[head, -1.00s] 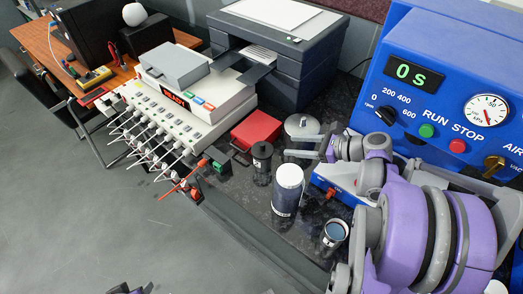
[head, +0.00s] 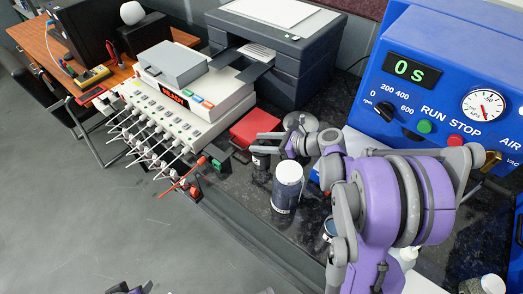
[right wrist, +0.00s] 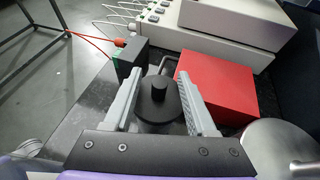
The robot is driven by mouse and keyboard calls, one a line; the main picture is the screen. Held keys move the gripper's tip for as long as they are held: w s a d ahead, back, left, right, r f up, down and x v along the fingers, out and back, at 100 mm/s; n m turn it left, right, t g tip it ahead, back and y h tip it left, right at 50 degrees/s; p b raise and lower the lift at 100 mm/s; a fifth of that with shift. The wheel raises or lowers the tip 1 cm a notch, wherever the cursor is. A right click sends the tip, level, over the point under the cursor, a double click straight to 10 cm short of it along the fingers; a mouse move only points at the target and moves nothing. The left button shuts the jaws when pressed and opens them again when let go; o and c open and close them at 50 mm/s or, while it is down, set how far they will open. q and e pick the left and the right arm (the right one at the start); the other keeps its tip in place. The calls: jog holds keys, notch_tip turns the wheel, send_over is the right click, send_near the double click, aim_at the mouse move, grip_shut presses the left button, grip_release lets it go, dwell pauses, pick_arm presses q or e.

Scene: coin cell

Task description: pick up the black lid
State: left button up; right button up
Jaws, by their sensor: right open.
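The black lid (right wrist: 158,100) is a round disc with a raised knob, seen from above in the right wrist view. It sits between the two grey fingers of my right gripper (right wrist: 167,88), with a finger on each side. My right gripper is open; I cannot tell whether either finger touches the lid. In the head view the right gripper (head: 264,143) is at the top of the small black jar (head: 261,162) and hides most of the lid. A small piece of my left arm shows at the bottom edge of the head view; its jaws cannot be made out.
A white-topped jar (head: 287,182) stands close in front of the right arm. A red box (head: 254,128) and a round metal lid (right wrist: 283,150) are beside the black jar. A multi-channel tester (head: 170,110) is at left, and a blue machine (head: 440,100) at right.

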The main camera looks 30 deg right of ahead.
grip_shut()
jog(key=shift+r, duration=0.1)
dwell(0.5)
